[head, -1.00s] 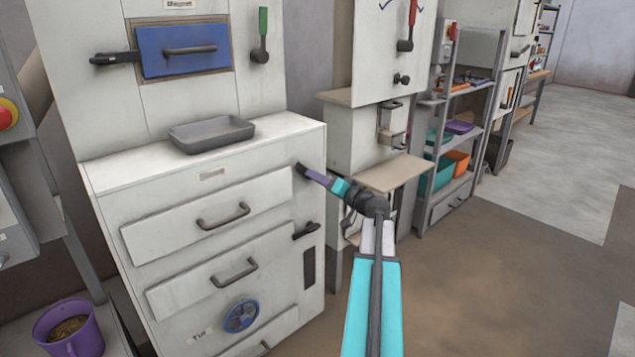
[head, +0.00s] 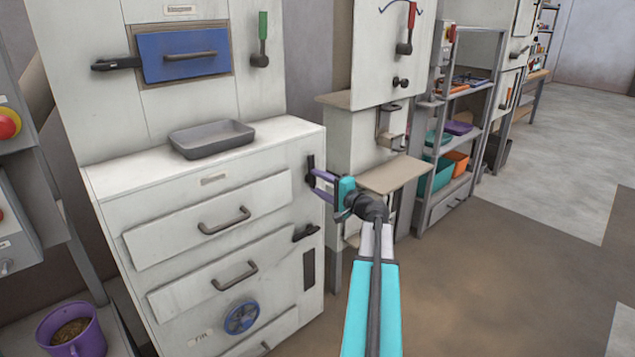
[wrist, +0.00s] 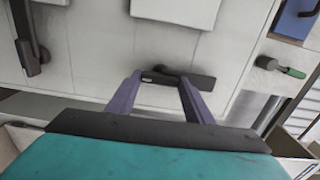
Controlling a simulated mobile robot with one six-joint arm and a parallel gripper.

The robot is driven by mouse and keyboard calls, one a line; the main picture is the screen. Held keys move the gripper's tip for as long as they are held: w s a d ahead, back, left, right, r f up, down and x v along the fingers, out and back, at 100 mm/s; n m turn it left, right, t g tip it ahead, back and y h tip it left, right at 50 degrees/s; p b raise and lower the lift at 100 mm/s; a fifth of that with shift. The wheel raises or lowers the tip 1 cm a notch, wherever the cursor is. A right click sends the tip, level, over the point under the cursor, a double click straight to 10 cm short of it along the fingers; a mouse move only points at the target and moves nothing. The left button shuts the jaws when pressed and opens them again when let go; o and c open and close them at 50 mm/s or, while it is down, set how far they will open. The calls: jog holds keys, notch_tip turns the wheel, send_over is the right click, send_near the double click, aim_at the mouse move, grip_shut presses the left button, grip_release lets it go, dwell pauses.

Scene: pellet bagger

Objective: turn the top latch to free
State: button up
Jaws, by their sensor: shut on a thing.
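The top latch (head: 311,166) is a dark handle on the white cabinet's front, right of the upper drawer (head: 215,215). It stands about upright in the head view. In the wrist view the latch (wrist: 196,80) is a dark bar lying across the fingertips. My gripper (head: 320,183), with purple fingers, is shut on the latch; in the wrist view the fingers (wrist: 157,82) reach either side of it. The fingers cover part of the latch in the head view.
A lower latch (head: 305,233) lies roughly level beside the second drawer (head: 205,287). A grey tray (head: 212,139) sits on the cabinet top. A small shelf (head: 395,174) juts out to the right of my gripper. The floor at right is open.

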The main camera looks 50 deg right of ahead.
dwell(0.4)
jog(key=o, duration=1.1)
jog(key=shift+c, duration=0.2)
jog(key=shift+s, duration=0.1)
jog(key=s+a, duration=0.1)
jog(key=s, duration=1.2)
jog(key=shift+s+p, duration=0.25)
jog(key=shift+p, duration=0.1)
jog(key=shift+s, duration=0.1)
